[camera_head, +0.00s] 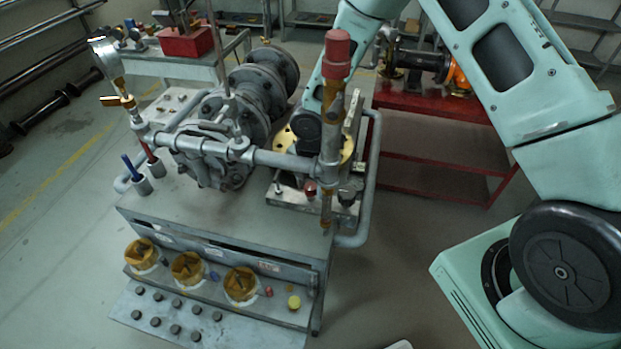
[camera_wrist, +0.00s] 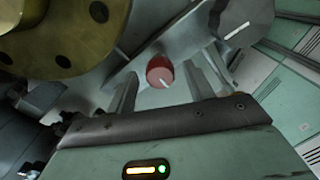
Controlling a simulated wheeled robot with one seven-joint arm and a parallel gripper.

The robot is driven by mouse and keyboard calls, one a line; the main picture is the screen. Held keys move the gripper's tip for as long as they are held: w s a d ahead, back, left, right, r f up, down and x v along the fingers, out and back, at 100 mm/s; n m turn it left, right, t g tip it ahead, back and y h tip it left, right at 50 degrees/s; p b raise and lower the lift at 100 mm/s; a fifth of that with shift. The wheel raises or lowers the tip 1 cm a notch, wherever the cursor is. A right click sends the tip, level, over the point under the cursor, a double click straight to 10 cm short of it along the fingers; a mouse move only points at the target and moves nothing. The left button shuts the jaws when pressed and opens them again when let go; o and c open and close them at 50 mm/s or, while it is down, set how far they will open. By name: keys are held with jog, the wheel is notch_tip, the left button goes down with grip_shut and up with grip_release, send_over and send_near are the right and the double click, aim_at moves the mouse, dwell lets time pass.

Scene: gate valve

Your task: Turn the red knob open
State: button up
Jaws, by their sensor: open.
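A red knob (camera_wrist: 160,72) with a rounded face shows in the wrist view, between and beyond my two fingertips. My gripper (camera_wrist: 161,84) is open, one grey finger on each side of the knob with visible gaps. I cannot tell how far the fingertips reach along it. In the head view a small red knob (camera_head: 310,188) sits low at the front of the brass-flanged assembly, and it appears to be the same one. My arm comes down behind the upright pipe there, and my fingers are mostly hidden.
A brass flange (camera_wrist: 65,35) is close at the upper left of the wrist view. A vertical pipe with a large red cap (camera_head: 336,52) stands in front of my arm. A grey bench (camera_head: 240,215) carries the valve body (camera_head: 215,150). A red table (camera_head: 440,120) stands behind.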

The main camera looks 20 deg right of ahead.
aim_at(311, 186)
notch_tip(311, 186, up, 17)
jog(key=b, duration=0.1)
jog(key=shift+r, duration=0.2)
dwell(0.6)
